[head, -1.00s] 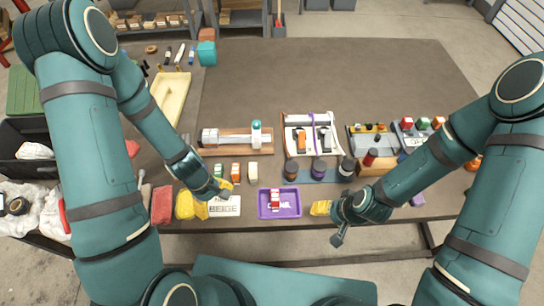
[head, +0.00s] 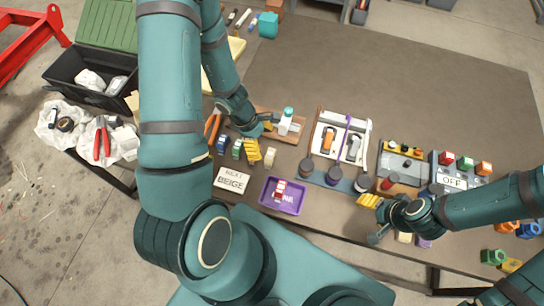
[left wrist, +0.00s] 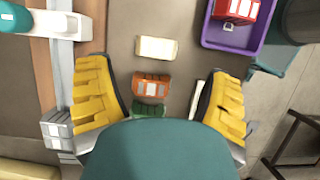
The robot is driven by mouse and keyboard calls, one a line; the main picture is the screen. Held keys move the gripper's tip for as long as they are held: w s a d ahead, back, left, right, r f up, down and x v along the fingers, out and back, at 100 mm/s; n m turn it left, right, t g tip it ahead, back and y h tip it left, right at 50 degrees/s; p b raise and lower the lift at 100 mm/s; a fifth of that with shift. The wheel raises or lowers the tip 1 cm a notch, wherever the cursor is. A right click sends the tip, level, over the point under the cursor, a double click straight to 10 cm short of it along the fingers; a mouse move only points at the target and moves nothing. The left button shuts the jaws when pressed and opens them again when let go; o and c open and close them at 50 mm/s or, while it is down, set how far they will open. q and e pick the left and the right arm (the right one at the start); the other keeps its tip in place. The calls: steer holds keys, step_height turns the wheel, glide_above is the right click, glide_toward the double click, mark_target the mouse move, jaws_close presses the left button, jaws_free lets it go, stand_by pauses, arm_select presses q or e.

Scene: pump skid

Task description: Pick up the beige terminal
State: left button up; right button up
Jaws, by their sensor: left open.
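The beige terminal (head: 270,157) is a small pale block on the table, at the right end of a short row. The orange terminal (left wrist: 151,85) and green terminal (left wrist: 149,109) lie nearer the palm. A card (head: 231,181) reads "NEXT BEIGE". My right gripper (head: 372,218) is at the table's front edge; its jaw opening is unclear.
A purple tray (head: 267,201) holds a red terminal (head: 280,190) near the row. A wooden board with a white fixture (head: 287,122) stands just behind the left gripper. A blue terminal (head: 221,145) ends the row. The table's back middle is clear.

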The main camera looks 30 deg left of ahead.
mark_target(269, 153)
arm_select(q)
steer(key=b+x, duration=0.1)
steer(key=x, duration=0.3)
steer(key=shift+f, duration=0.1)
arm_select(e)
step_height(269, 153, down, 2)
steer(key=shift+w, duration=0.1)
arm_select(q)
steer(key=x, duration=0.1)
steer(key=b+x, duration=0.1)
steer(key=x, duration=0.1)
steer(key=b+x, duration=0.1)
steer(key=x, duration=0.1)
steer(key=shift+w+a+f, duration=0.15)
steer(key=shift+a+f, duration=0.1)
arm_select(e)
step_height(269, 153, down, 2)
steer(key=shift+f, duration=0.2)
arm_select(q)
steer(key=c, duration=0.9)
